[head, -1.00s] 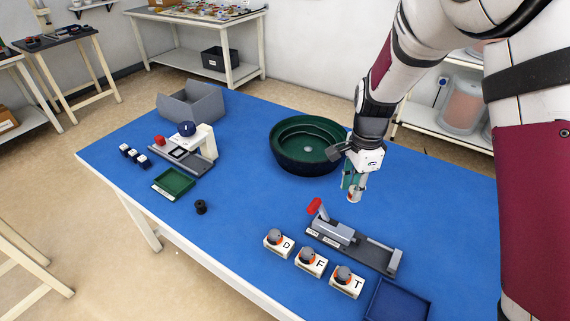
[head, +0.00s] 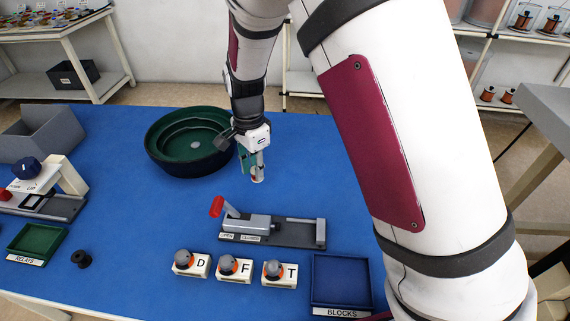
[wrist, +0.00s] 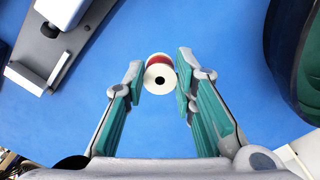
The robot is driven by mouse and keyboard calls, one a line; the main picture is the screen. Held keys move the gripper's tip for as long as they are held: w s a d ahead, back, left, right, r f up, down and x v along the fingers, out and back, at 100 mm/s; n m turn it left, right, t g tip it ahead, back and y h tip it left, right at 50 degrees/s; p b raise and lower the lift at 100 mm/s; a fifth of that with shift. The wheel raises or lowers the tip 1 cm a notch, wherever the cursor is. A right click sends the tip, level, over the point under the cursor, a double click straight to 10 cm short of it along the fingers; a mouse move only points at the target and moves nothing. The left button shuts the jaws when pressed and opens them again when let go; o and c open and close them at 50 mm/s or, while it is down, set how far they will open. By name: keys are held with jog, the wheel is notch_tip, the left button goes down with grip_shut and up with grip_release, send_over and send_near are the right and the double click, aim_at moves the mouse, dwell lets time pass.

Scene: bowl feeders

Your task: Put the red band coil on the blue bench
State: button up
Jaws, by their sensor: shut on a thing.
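The red band coil (wrist: 159,75) shows in the wrist view as a small spool with a white end, a dark centre hole and a red band. My gripper (wrist: 160,78) is shut on it, with one finger on each side. In the head view my gripper (head: 252,168) points down over the blue bench (head: 165,205), right of the green bowl. The coil (head: 257,179) shows as a small pale piece at the fingertips. I cannot tell whether it touches the bench or hangs just above it.
The green bowl feeder (head: 190,142) stands left of my gripper. A grey clamp fixture with a red handle (head: 217,207) lies in front. Nearer are the D, F and T blocks (head: 235,269) and a blue tray (head: 342,280). Bare bench lies right of my gripper.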

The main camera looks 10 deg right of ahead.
jog(key=d, duration=0.5)
jog(key=w+d+f, duration=0.1)
jog(key=d, duration=0.9)
jog(key=shift+w+f, duration=0.25)
jog(key=shift+w, duration=0.15)
jog(key=shift+d+f, duration=0.1)
jog(key=shift+f, duration=1.65)
jog(key=shift+b, duration=0.3)
jog(key=shift+f, duration=0.2)
jog(key=o, duration=1)
jog(key=shift+o, duration=0.2)
jog(key=shift+r, duration=0.1)
notch_tip(320, 180, up, 12)
jog(key=p, duration=0.1)
jog(key=shift+r, duration=0.2)
